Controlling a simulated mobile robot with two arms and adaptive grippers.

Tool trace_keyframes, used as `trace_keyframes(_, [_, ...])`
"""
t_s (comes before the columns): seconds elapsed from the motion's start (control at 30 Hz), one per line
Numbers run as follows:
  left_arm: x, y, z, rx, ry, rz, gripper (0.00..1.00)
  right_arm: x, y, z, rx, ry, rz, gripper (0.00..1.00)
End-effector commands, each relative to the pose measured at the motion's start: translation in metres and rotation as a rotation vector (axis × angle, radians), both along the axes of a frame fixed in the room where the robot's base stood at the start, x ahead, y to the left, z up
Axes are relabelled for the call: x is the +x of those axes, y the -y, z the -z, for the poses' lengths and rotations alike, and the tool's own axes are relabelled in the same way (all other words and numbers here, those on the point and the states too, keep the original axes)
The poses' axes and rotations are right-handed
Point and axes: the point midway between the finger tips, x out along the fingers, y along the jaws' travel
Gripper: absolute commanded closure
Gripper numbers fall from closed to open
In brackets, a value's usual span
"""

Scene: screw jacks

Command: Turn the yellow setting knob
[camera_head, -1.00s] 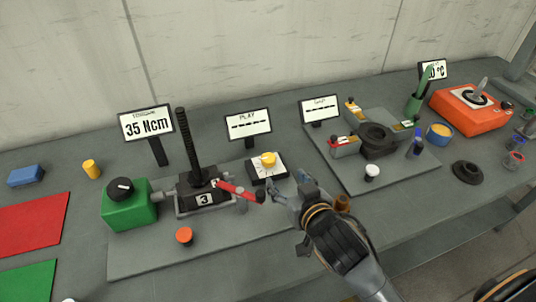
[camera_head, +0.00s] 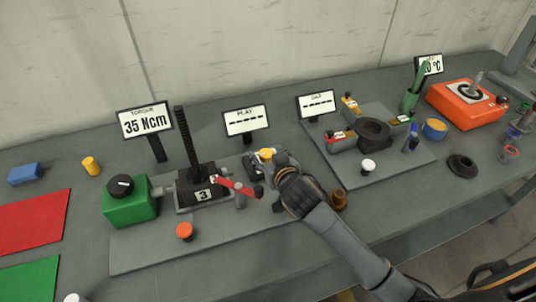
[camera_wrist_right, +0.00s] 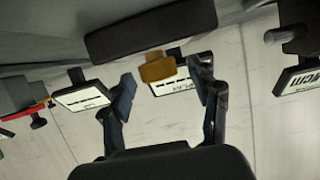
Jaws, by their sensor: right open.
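The yellow setting knob (camera_head: 265,154) sits on a small black-and-white base in front of the PLAY display (camera_head: 246,121). My right gripper (camera_head: 267,160) has come in from the right and stands over that base, its hand hiding part of it. In the right wrist view the yellow knob (camera_wrist_right: 157,67) shows just ahead of and between the two spread fingers of my right gripper (camera_wrist_right: 165,84), nearer the right finger. The gripper is open; I cannot tell whether a finger touches the knob. The PLAY display reads dashes. My left gripper is not in view.
Left of the knob stand the screw jack (camera_head: 200,185) with a red lever (camera_head: 238,186) and a green box (camera_head: 130,203) with a black dial. An orange button (camera_head: 184,230) is in front. A brown cylinder (camera_head: 339,199) stands close beside my right forearm.

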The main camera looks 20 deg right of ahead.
Motion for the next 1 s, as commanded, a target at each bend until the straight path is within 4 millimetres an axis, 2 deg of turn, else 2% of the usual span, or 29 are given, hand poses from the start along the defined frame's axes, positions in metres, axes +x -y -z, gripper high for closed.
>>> trace_keyframes(0.2, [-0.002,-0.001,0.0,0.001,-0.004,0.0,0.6,0.0,0.0,0.0,0.0,0.0,0.0,0.41])
trace_keyframes(0.47, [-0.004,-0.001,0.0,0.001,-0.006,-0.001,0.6,0.0,0.0,0.0,0.0,-0.001,0.0,0.93])
trace_keyframes(0.73, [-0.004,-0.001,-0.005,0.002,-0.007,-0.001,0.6,0.0,0.002,-0.001,-0.003,-0.003,-0.028,0.94])
trace_keyframes(1.0, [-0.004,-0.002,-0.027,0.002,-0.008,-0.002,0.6,0.0,0.006,-0.003,-0.007,-0.004,-0.175,0.94])
